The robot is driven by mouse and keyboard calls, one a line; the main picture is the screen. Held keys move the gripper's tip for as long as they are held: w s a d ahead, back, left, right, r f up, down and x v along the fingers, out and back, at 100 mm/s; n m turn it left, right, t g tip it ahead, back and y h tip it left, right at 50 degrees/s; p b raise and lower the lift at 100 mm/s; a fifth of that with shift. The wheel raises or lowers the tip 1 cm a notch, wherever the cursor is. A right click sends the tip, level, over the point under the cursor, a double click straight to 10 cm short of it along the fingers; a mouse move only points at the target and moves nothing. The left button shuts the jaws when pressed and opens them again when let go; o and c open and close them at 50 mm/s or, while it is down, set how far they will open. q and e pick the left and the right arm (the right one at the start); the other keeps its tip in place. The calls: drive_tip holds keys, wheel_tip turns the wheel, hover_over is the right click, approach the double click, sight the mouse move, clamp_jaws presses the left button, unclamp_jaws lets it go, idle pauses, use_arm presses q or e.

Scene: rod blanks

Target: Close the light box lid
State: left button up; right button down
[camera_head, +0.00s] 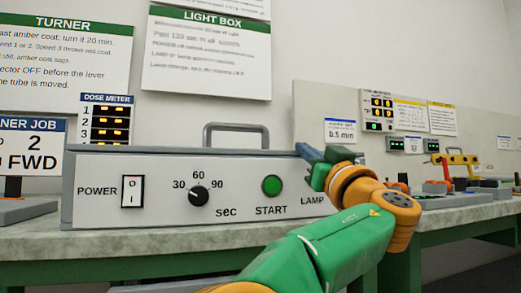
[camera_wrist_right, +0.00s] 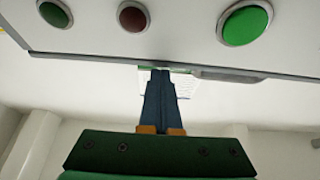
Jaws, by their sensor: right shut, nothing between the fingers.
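The light box (camera_head: 100,200) stands on the bench, a pale box with a power switch, a dial and a green START button (camera_head: 272,186). The lid's grey handle (camera_head: 236,132) rises above the box's top edge. The lid looks low and about level, with no gap visible above the front panel; I cannot tell whether it is fully seated. My right gripper (camera_head: 308,153) is shut and empty at the box's upper right front edge. In the right wrist view its blue fingers (camera_wrist_right: 160,75) reach the edge of the panel; contact is unclear. My left gripper is out of view.
A dose meter (camera_head: 106,118) is behind the box at left, and a sign board (camera_head: 205,55) hangs above it. Another bench with a yellow-armed device (camera_head: 456,160) is at right. The space above the box is open.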

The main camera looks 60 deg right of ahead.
drive_tip(key=shift+d+f, duration=0.1)
drive_tip(key=shift+f, duration=0.2)
